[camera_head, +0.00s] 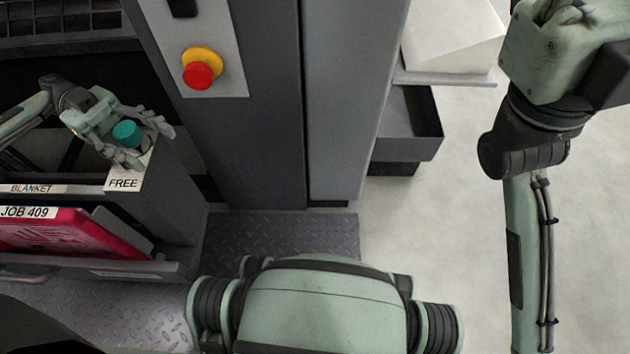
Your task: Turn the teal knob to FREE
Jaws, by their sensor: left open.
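The teal knob (127,134) sits on the top of the grey unit at the left, seen from above. A white label reading FREE (123,184) is on the unit's front edge, just below the knob in the picture. My left gripper (146,147) is over the knob with its fingers open, one on the far right side and one on the near side of it. Whether the fingers touch the knob is not clear. The knob's pointer and setting cannot be made out. My right arm stands at the right; its gripper is outside the picture.
A red emergency button (198,75) on a yellow base is on the panel behind. A grey open drawer (408,135) and white paper stack (452,38) are beyond the column. Floor at right is clear.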

